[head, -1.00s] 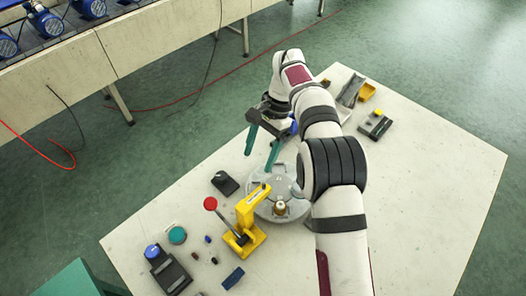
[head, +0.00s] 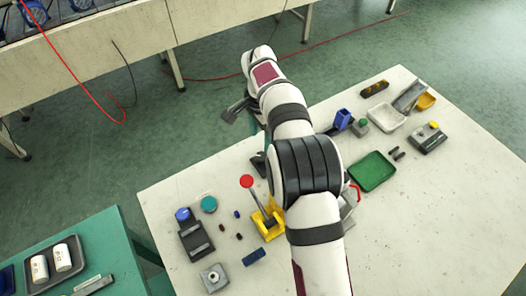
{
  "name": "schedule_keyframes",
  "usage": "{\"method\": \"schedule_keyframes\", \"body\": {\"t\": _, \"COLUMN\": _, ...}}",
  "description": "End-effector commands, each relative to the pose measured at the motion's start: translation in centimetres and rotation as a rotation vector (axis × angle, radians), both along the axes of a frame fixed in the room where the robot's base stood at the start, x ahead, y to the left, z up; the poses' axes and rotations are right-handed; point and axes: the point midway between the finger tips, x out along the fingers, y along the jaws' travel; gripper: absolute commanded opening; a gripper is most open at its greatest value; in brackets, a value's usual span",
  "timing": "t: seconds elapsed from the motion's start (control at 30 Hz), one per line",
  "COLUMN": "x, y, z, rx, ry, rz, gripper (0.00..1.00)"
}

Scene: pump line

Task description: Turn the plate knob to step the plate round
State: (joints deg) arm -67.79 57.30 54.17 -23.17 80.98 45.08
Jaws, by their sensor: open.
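The round plate and its knob are hidden behind my arm in the head view. The yellow press (head: 266,222) with its red-ball lever (head: 247,182) stands just left of my arm. My gripper (head: 237,109) shows only in part, as dark grey pieces beyond the press, near the table's far left edge. It is open, with nothing visible in it, and its fingertips are hard to make out. A grey part with a red curved piece (head: 354,192) shows just right of my arm; I cannot tell what it belongs to.
A dark box with a blue button (head: 196,240), a teal disc (head: 209,204) and small dark parts lie left of the press. A green tray (head: 372,171), a white tray (head: 387,117) and a yellow-button box (head: 428,138) lie right. The table's right front is clear.

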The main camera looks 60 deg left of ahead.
Motion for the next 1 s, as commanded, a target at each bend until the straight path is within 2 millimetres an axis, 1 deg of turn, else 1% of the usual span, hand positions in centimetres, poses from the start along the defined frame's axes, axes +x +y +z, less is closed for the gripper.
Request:
{"method": "schedule_keyframes", "body": {"t": 0.03, "x": 0.0, "y": -0.1, "z": -1.5, "rx": -0.004, "ry": 0.003, "rz": 0.000, "gripper": 0.73}}
{"method": "schedule_keyframes", "body": {"t": 0.1, "x": 0.0, "y": -0.1, "z": -3.5, "rx": -0.004, "ry": 0.003, "rz": 0.000, "gripper": 0.73}}
{"method": "schedule_keyframes", "body": {"t": 0.2, "x": 0.0, "y": -0.1, "z": -5.6, "rx": -0.002, "ry": 0.003, "rz": 0.000, "gripper": 0.73}}
{"method": "schedule_keyframes", "body": {"t": 0.3, "x": 0.0, "y": 0.0, "z": -7.0, "rx": -0.001, "ry": 0.002, "rz": 0.000, "gripper": 0.73}}
{"method": "schedule_keyframes", "body": {"t": 0.43, "x": 0.0, "y": 0.0, "z": -7.8, "rx": 0.001, "ry": 0.003, "rz": -0.001, "gripper": 0.73}}
{"method": "schedule_keyframes", "body": {"t": 0.67, "x": 0.0, "y": 0.0, "z": -7.9, "rx": 0.001, "ry": 0.003, "rz": 0.000, "gripper": 0.73}}
{"method": "schedule_keyframes", "body": {"t": 0.7, "x": 0.0, "y": 0.0, "z": -7.9, "rx": 0.001, "ry": 0.003, "rz": 0.000, "gripper": 0.70}}
{"method": "schedule_keyframes", "body": {"t": 0.77, "x": 0.0, "y": 0.0, "z": -7.9, "rx": 0.001, "ry": 0.002, "rz": 0.000, "gripper": 0.59}}
{"method": "schedule_keyframes", "body": {"t": 0.8, "x": 0.0, "y": 0.0, "z": -7.8, "rx": 0.001, "ry": 0.002, "rz": 0.000, "gripper": 0.52}}
{"method": "schedule_keyframes", "body": {"t": 0.87, "x": 0.0, "y": 0.0, "z": -7.8, "rx": 0.001, "ry": 0.002, "rz": 0.000, "gripper": 0.41}}
{"method": "schedule_keyframes", "body": {"t": 1.0, "x": 0.0, "y": 0.0, "z": -7.8, "rx": 0.001, "ry": 0.002, "rz": 0.000, "gripper": 0.16}}
